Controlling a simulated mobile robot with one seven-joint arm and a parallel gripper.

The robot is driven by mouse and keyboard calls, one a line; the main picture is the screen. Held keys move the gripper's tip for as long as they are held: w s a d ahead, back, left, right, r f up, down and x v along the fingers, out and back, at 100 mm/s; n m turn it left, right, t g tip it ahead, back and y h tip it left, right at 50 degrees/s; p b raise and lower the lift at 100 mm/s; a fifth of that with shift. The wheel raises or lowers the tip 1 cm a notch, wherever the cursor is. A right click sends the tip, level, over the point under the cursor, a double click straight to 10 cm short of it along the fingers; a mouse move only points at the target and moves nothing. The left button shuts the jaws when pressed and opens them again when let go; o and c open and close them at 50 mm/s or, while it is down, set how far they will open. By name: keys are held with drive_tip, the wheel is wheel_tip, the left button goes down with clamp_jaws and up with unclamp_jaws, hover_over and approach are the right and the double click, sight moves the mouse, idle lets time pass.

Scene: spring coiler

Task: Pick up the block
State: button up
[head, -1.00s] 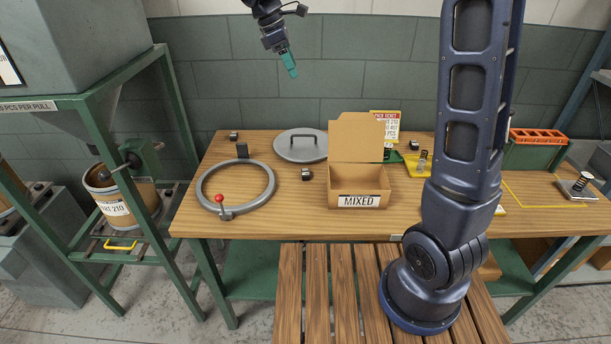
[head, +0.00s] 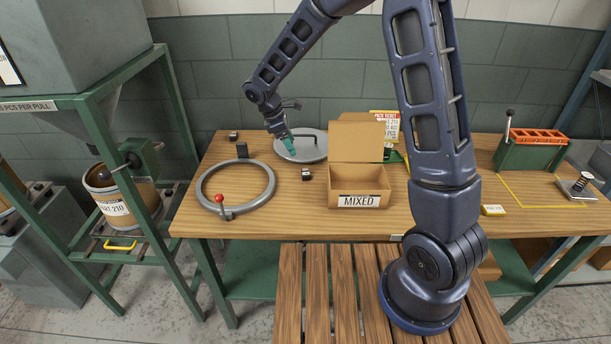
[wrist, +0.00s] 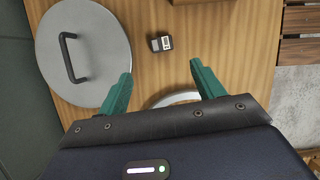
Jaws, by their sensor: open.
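A small dark block (head: 306,174) with a pale label lies on the wooden table between the grey ring and the cardboard box. In the wrist view the block (wrist: 160,44) lies just beyond the gap between my fingertips, with nothing touching it. My gripper (head: 290,146) has teal fingers and hangs in front of the grey lid, up and left of the block in the head view. In the wrist view my gripper (wrist: 162,70) is open and empty. Other dark blocks stand near the back left, a small one (head: 234,136) and a taller one (head: 242,150).
The round grey lid (head: 312,150) with its raised handle lies behind the block. The ring (head: 207,187) with a red knob is to the left. The open box marked MIXED (head: 358,201) stands close on the right. Bare tabletop shows in front of the block.

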sight(305, 172)
drive_tip(key=x, duration=0.4)
drive_tip(key=a+x, duration=0.1)
drive_tip(key=x, duration=0.2)
drive_tip(key=shift+s+f, duration=0.1)
drive_tip(key=shift+f, duration=0.1)
drive_tip(key=shift+d+x, duration=0.15)
drive_tip(key=shift+x, duration=1.4)
drive_tip(key=shift+d+x, duration=0.15)
drive_tip(key=shift+x, duration=1.4)
drive_tip(key=shift+s+r, duration=0.1)
drive_tip(key=c, duration=1.2)
drive_tip(key=shift+a+r, duration=0.1)
